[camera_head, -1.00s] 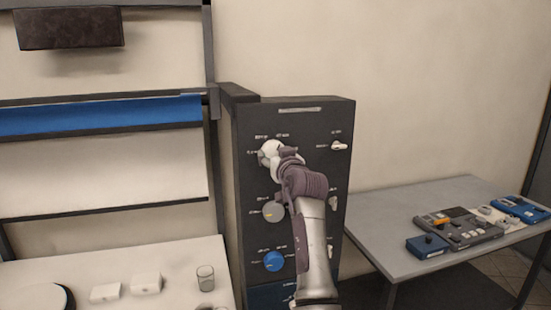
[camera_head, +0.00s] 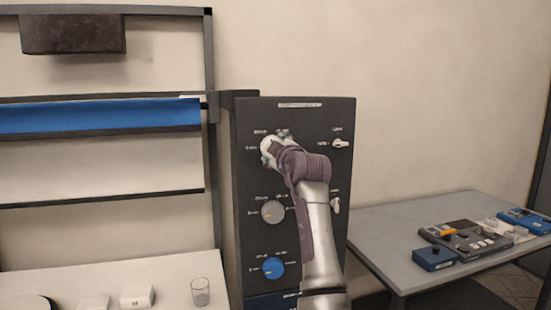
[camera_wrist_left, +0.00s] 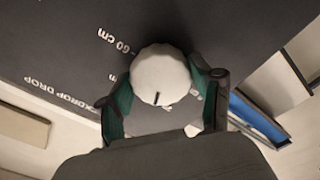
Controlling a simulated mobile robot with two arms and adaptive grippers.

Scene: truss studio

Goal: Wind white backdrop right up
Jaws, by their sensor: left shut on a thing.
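A tall dark control panel (camera_head: 246,228) stands in front of me with a round white knob (camera_wrist_left: 160,72) near its top left. My left gripper (camera_head: 268,153) is at this knob; in the left wrist view its green-padded fingers sit on either side of the knob, shut on it. Labels "60 cm" and part of "backdrop drop" show beside it. The knob is mostly hidden behind my gripper in the head view. A white backdrop (camera_head: 95,167) hangs at the left with a dark bar (camera_head: 100,198) along its lower edge. My right gripper is not in view.
Below on the panel are a grey knob (camera_head: 272,211), a blue knob (camera_head: 273,268) and small white switches (camera_head: 340,143). A grey table (camera_head: 385,235) with control boxes stands right; a white table with a glass (camera_head: 200,292) stands left.

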